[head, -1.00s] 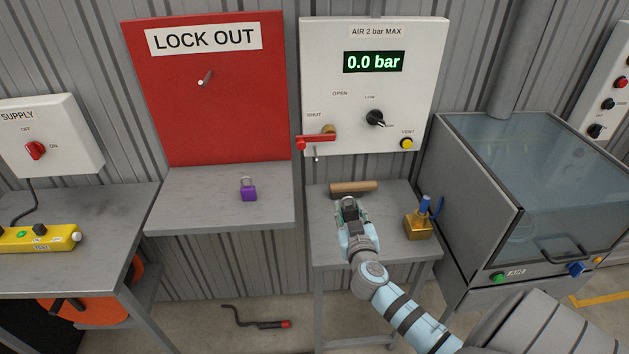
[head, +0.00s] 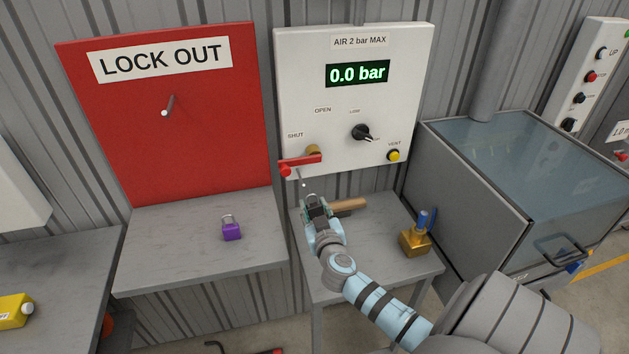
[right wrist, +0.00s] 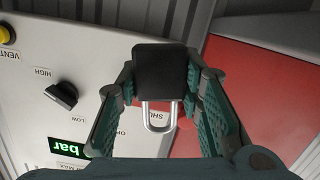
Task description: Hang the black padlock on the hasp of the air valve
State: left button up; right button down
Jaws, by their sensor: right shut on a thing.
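My right gripper (head: 316,203) is shut on the black padlock (right wrist: 162,72). In the right wrist view the body sits between the fingers, and the silver shackle points toward the valve panel's writing. In the head view the padlock is mostly lost against the dark fingers. The air valve's red lever (head: 300,164) lies across at the SHUT mark, on the white panel (head: 340,110). My left gripper is out of view.
A purple padlock (head: 231,228) stands on the left bench (head: 180,250). A wooden-looking cylinder (head: 350,205) lies behind my gripper on the right bench. A brass block with blue parts (head: 415,240) stands to its right. A bare peg (head: 167,106) sticks out of the red LOCK OUT board.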

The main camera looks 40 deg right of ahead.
jog(key=shift+w+d, duration=0.15)
jog(key=shift+w, duration=0.2)
pick_arm(q)
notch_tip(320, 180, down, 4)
jog(key=b, duration=0.3)
jog(key=shift+b, duration=0.3)
pick_arm(e)
jog(key=x, duration=0.9)
jog(key=shift+w+f, duration=0.2)
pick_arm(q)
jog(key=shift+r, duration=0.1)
pick_arm(e)
jog(key=shift+a, duration=0.2)
jog(key=c, duration=1)
grip_release()
jog(key=shift+c, duration=0.2)
